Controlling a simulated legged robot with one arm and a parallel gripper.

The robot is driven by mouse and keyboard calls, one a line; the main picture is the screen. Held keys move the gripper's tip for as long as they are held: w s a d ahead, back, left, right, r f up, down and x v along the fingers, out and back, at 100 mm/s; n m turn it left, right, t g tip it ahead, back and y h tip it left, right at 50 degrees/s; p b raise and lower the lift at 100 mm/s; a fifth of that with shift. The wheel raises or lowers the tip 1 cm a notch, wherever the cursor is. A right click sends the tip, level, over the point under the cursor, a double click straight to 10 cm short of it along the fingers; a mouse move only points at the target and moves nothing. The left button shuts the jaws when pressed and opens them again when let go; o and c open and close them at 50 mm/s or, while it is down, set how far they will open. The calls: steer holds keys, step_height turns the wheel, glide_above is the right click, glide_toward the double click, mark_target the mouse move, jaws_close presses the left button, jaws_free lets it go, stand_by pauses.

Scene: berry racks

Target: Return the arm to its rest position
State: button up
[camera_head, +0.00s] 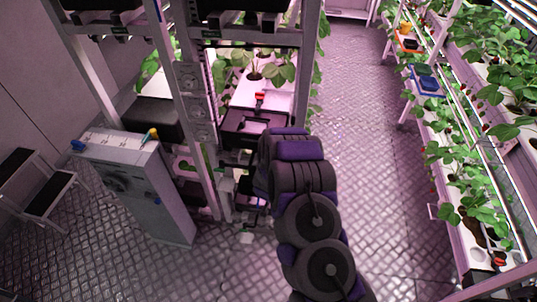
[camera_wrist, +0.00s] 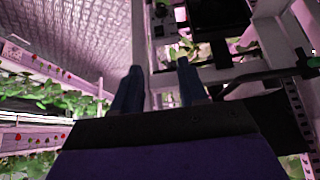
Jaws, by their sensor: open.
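My arm, black and purple, reaches from the bottom of the head view up to the rack on the left. In the wrist view my gripper (camera_wrist: 157,78) shows two dark blue fingers standing apart, with nothing seen held between them. In the head view the gripper end is mostly hidden behind the arm, beside the rack's lower right part. The metal rack (camera_head: 190,76) has upright posts and holds plants. Its posts and bars also show close beyond the fingers in the wrist view (camera_wrist: 140,40). I cannot tell whether the fingers touch it.
A grey cabinet (camera_head: 150,190) stands left of the rack, with a step stool (camera_head: 47,195) further left. A long plant rack (camera_head: 455,235) with berries and a blue tray (camera_head: 427,86) runs along the right. The metal-plate aisle (camera_head: 360,130) between is clear.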

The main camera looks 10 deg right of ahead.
steer(key=s+a+r+n+g+y+b, duration=0.1)
steer(key=s+a+r+y, duration=0.2)
steer(key=r, duration=0.4)
steer(key=s+a+r+n+g+b, duration=0.1)
steer(key=s+a+r+b, duration=0.2)
steer(key=r, duration=0.4)
steer(key=s+a+r+n+g+y, duration=0.1)
steer(key=s+a+r+y, duration=0.15)
steer(key=s+r, duration=0.4)
steer(key=s+d+r+g+h+b, duration=0.1)
steer(key=s+d+r, duration=0.2)
steer(key=s, duration=0.7)
steer(key=s+d+r+g+h+b, duration=0.1)
steer(key=s+d+r, duration=0.3)
steer(key=s, duration=0.7)
steer(key=s+d+r+g+h+b, duration=0.1)
steer(key=s+d+r+g+b, duration=0.2)
steer(key=s, duration=0.7)
steer(key=shift+s+d+r+n, duration=0.35)
steer(key=shift+d+r, duration=0.35)
steer(key=shift+d, duration=0.15)
steer(key=shift+o, duration=0.2)
steer(key=shift+h, duration=0.25)
